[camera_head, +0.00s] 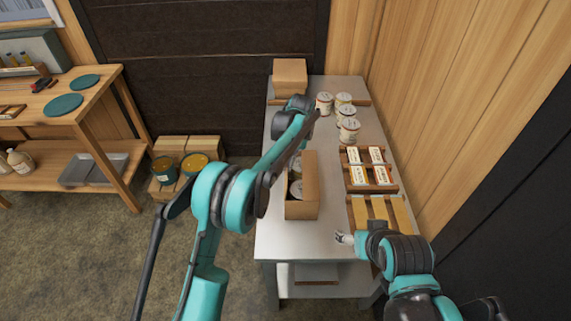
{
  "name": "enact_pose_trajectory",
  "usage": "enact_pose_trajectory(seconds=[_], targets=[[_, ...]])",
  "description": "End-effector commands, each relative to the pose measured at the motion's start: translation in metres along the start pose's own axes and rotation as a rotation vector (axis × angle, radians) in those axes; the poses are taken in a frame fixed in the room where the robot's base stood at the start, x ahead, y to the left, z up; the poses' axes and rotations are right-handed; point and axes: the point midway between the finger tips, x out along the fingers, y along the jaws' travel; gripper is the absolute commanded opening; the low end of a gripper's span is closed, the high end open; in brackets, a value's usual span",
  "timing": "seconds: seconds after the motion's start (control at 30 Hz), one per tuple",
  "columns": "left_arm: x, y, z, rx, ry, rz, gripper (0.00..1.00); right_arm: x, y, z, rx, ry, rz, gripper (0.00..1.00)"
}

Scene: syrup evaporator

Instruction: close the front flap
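An open cardboard box (302,209) stands on the metal table, with light-lidded cans (296,188) inside. Its near wall and right side show; my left arm covers part of its left side and far end, and I cannot make out which flaps are folded. My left gripper (300,104) is at the far end of my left arm, beyond the box and above the table; its fingers are too dark and small to read. My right gripper (344,238) is low over the table's near part, to the right of the box and apart from it; its finger gap is unclear.
The metal table (285,244) also bears several cans (348,130), a closed carton (290,76) at the back, and wooden racks (371,174) along the right, beside the wood wall. A wooden shelf (97,77) stands left. The table's near left part is clear.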

Motion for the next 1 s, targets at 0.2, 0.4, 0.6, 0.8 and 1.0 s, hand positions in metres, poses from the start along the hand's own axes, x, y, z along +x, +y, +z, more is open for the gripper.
enact_pose_trajectory(seconds=[0.2,0.4,0.6,0.8,1.0], targets=[[0.001,0.012,0.000,0.004,0.001,-0.163,0.00,-0.001,0.000,0.000,0.000,0.000,0.000,0.72],[0.003,0.019,0.000,0.002,0.001,-0.306,0.00,0.001,0.000,0.001,0.000,0.000,0.000,0.72],[0.005,0.024,0.000,0.001,0.001,-0.414,0.00,0.003,0.000,0.002,0.000,0.000,0.000,0.72],[0.006,0.026,0.000,0.000,0.000,-0.473,0.00,0.004,0.000,0.003,0.000,0.000,0.000,0.72],[0.006,0.026,0.000,0.000,0.001,-0.493,0.00,0.005,0.000,0.003,0.000,0.000,0.000,0.72]])
